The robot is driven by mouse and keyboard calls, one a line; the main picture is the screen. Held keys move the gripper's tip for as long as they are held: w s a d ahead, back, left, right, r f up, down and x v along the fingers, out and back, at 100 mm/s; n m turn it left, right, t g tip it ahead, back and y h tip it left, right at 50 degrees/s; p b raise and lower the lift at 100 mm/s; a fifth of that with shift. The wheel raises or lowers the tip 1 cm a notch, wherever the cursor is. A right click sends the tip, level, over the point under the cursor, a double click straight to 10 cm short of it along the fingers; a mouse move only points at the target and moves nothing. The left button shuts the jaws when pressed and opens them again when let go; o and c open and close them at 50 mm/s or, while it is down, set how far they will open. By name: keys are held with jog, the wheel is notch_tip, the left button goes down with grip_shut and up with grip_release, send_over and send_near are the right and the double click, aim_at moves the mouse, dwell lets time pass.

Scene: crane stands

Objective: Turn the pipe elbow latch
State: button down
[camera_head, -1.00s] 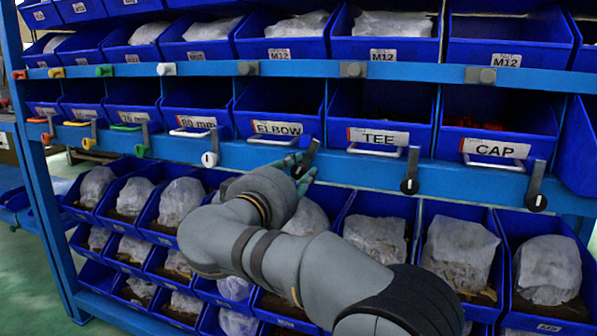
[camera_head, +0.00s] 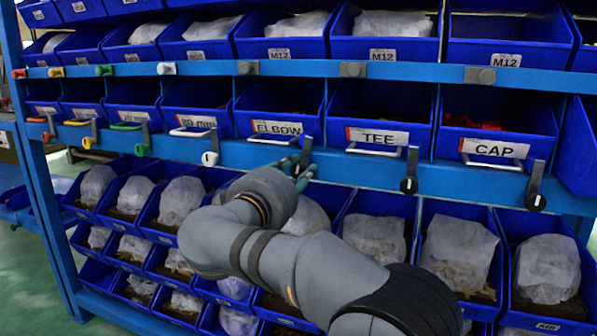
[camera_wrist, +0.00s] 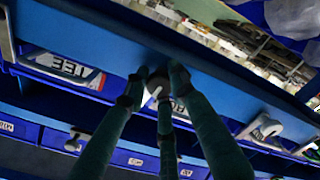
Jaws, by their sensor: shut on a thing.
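The ELBOW bin (camera_head: 253,98) is blue with a white and red label (camera_head: 277,128), in the middle row of the head view. Its dark latch (camera_head: 307,150) is on the blue rail just right of the label, close to vertical with a slight tilt. In the wrist view, the green fingers of my gripper (camera_wrist: 155,90) close around the latch, whose grey-white part (camera_wrist: 153,91) shows between the fingertips.
The TEE latch (camera_head: 411,168) and CAP latch (camera_head: 537,184) are on the same rail to the right. The latch with a white end (camera_head: 211,146) is to the left. White handles (camera_head: 374,152) stick out under the labels. Bins with bagged parts (camera_head: 375,240) fill the row below.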

jog(key=c, duration=1.7)
grip_release()
jog(key=shift+a+r, duration=0.2)
jog(key=shift+a, duration=0.1)
jog(key=shift+o, duration=1.3)
jog(key=shift+d+f, duration=0.1)
jog(key=shift+d, duration=0.05)
jog(key=v, duration=1.2)
jog(key=x, duration=1.2)
